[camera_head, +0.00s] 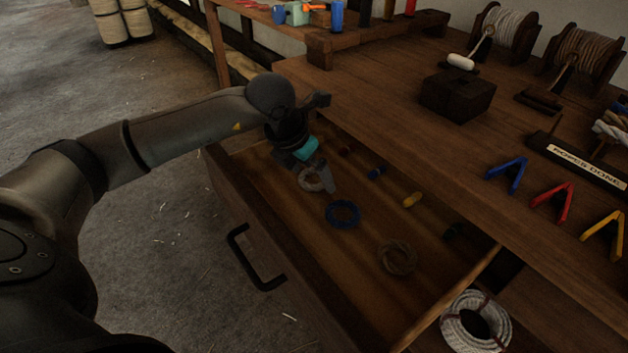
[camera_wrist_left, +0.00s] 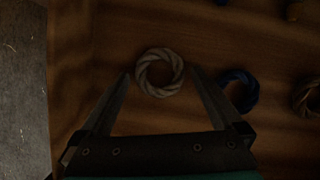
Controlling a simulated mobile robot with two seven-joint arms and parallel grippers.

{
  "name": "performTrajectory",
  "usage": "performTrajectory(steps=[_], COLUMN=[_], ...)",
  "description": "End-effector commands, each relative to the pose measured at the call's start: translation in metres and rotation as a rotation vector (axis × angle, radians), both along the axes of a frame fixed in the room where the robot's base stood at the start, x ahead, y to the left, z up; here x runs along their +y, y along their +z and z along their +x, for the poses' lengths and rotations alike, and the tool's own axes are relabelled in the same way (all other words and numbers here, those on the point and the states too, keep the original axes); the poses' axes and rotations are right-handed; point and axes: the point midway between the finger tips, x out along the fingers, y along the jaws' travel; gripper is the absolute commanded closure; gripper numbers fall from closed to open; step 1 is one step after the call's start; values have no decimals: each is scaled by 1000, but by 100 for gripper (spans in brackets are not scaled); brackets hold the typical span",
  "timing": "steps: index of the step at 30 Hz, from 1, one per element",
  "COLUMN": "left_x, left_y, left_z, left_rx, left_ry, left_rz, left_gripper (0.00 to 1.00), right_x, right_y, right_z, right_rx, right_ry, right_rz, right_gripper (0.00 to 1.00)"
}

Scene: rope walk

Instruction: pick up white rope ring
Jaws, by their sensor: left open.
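The white rope ring (camera_head: 312,182) lies flat in the open wooden drawer, near its far left end. It is partly hidden behind my left gripper (camera_head: 323,178) in the head view. In the left wrist view the white rope ring (camera_wrist_left: 159,73) lies ahead of my open left gripper (camera_wrist_left: 160,77), between the two fingertips. The jaws are empty, and I cannot tell how far above the ring they are. My right gripper is not in view.
A blue ring (camera_head: 342,214) and a brown rope ring (camera_head: 397,258) lie in the drawer (camera_head: 330,308). Small coloured pieces, including a yellow one (camera_head: 412,199), lie along its far side. The workbench (camera_head: 400,125) overhangs the drawer's back. A large rope coil (camera_head: 476,322) sits at lower right.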

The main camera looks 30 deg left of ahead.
Motion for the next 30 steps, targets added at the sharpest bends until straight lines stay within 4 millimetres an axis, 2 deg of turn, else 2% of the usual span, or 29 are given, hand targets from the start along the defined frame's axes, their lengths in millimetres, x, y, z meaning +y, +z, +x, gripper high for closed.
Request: performTrajectory(steps=[5, 23, 30], left_x=[0, 0, 0], left_y=[1, 1, 1], left_z=[0, 0, 0], left_rx=[-1, 0, -1], left_ry=[0, 0, 0], left_rz=[0, 0, 0], left_gripper=[0, 68, 69], right_x=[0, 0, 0], right_y=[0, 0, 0], right_z=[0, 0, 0], right_rx=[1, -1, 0], right_ry=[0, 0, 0], right_rz=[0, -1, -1], right_gripper=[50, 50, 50])
